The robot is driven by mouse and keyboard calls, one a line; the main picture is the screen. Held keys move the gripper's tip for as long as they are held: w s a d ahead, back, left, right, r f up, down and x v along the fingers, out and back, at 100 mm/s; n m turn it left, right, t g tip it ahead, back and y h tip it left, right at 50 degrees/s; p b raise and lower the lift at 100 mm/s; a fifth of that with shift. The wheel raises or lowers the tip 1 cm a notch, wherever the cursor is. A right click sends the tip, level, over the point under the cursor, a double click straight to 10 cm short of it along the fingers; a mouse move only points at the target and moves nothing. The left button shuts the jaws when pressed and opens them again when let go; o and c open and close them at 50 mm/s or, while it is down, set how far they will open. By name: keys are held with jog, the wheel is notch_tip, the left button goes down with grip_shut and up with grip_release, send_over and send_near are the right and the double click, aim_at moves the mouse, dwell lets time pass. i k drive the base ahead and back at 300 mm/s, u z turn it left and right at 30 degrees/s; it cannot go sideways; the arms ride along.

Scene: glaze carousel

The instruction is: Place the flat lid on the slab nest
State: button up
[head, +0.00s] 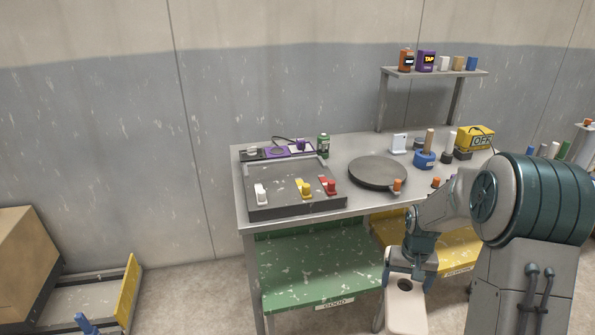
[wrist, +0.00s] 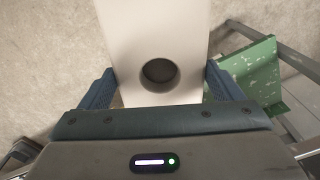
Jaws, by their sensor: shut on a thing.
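A flat cream plate with a dark round hole, which I take to be the flat lid (head: 405,312), hangs low in front of the workbench. In the wrist view the lid (wrist: 158,30) fills the upper middle, its far end cut off by the frame. My gripper (head: 409,272) is shut on it; the blue jaws (wrist: 157,90) press its two sides near the hole. A dark, square, low-walled fixture (head: 290,210) on the bench's left, with white, yellow and red clamps, looks like the slab nest. Its top appears bare, and my gripper is below and right of it.
A dark round turntable (head: 378,173) stands right of the fixture. Behind are a green bottle (head: 323,146) and a purple device (head: 285,151). A green lower shelf (head: 320,270) and a yellow one (head: 455,246) sit below the top. A cardboard box (head: 25,262) stands far left.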

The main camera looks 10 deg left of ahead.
aim_at(285, 169)
jog(key=z, duration=2.1)
jog(key=i, duration=1.25)
jog(key=u, duration=3.7)
jog(key=i, duration=0.5)
